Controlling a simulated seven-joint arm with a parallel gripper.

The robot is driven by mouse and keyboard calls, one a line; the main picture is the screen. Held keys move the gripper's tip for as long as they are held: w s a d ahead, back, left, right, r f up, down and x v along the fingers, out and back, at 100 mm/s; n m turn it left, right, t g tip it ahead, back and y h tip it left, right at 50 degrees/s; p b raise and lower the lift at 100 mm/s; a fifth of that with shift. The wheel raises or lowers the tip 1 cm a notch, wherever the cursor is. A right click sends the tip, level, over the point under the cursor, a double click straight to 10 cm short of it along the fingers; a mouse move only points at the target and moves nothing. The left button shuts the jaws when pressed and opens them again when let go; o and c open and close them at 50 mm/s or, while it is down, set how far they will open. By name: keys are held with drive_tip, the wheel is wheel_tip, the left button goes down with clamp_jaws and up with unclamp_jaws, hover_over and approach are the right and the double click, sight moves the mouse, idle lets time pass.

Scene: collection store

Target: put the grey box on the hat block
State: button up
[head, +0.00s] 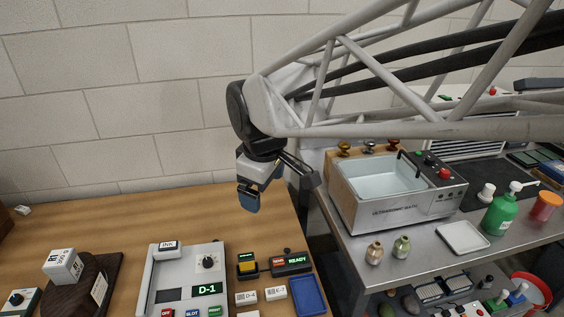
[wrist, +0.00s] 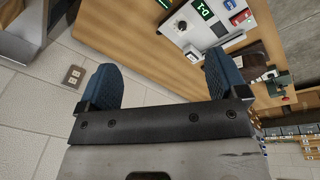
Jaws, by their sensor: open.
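A pale grey box (head: 63,265) with dark printed marks sits at the left in the head view. It appears to rest, tilted, on the top of the dark brown, rounded hat block (head: 90,280); its contact underneath is hidden. The hat block stands on a dark board and carries a white tag. My gripper (head: 249,200) hangs above the back right of the wooden table, well to the right of box and block. In the wrist view my gripper (wrist: 160,80) has its blue fingers wide apart with nothing between them.
A grey console (head: 186,276) with a D-1 display stands between block and gripper. Small indicator boxes and a blue tray (head: 307,296) lie at the table's right. An ultrasonic bath (head: 390,190) stands on a metal bench beyond. The table's back middle is clear.

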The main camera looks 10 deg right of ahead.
drive_tip(key=s+d+f+m, duration=0.3)
drive_tip(key=s+d+m, duration=0.7)
drive_tip(key=s, duration=0.3)
drive_tip(key=shift+s+d+f+m, duration=0.3)
drive_tip(key=shift+s+d+m, duration=0.1)
drive_tip(key=shift+d, duration=0.4)
